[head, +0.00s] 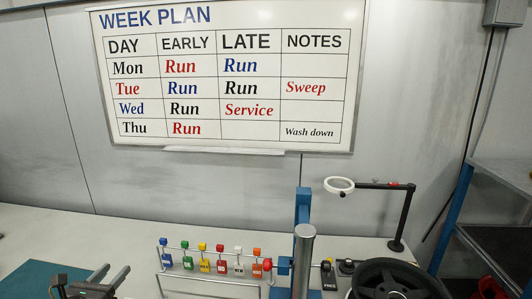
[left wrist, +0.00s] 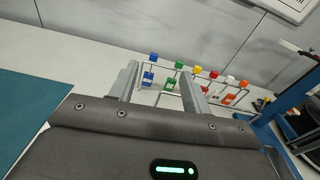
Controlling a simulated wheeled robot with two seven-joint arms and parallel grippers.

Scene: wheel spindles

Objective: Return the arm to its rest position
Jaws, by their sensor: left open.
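My left gripper (head: 82,278) shows at the bottom left of the head view, over the near part of the bench. In the left wrist view its two fingers (left wrist: 160,72) stand apart with nothing between them. Beyond them is a rail rack with several coloured tags (head: 214,258), also in the wrist view (left wrist: 168,84). The gripper is apart from the rack, to its left in the head view. My right gripper is not in view.
A teal mat (head: 35,275) lies on the bench (head: 110,222) at the left. Right of the rack are a blue post (head: 303,205), a grey cylinder (head: 303,255), a ring lamp on a stand (head: 396,242) and a black wheel (head: 395,275). A whiteboard (head: 230,150) hangs behind. The back-left bench is clear.

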